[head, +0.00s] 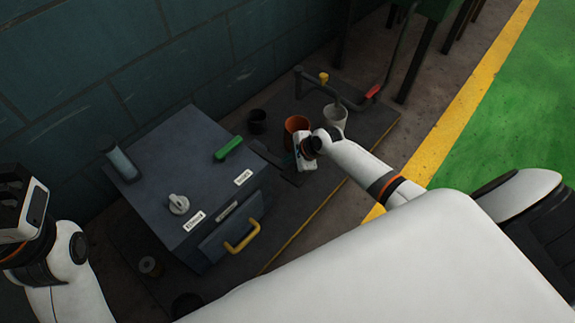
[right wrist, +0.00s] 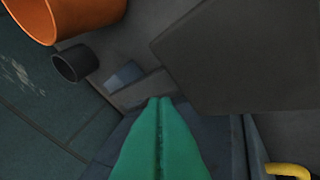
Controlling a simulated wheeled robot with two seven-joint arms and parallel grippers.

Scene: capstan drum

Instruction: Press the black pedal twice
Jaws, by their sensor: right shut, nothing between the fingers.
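The black pedal (head: 291,175) is a dark flat plate low beside the cabinet's right side, joined to it by a short bar. In the right wrist view a large dark plate (right wrist: 240,60), which looks like the pedal, fills the upper right. My right gripper (head: 301,163) is over the pedal area and partly covers it. Its green fingers (right wrist: 160,100) are together and hold nothing. I cannot tell whether they touch the pedal. My left gripper (head: 22,210) is at the left edge, away from the pedal; its fingers do not show clearly.
The dark cabinet (head: 190,165) carries a green handle (head: 229,148), a pale knob (head: 178,204) and a yellow drawer handle (head: 242,237). An orange pot (head: 296,126), a black pot (head: 257,121) and a pale pot (head: 335,115) stand close behind my right gripper.

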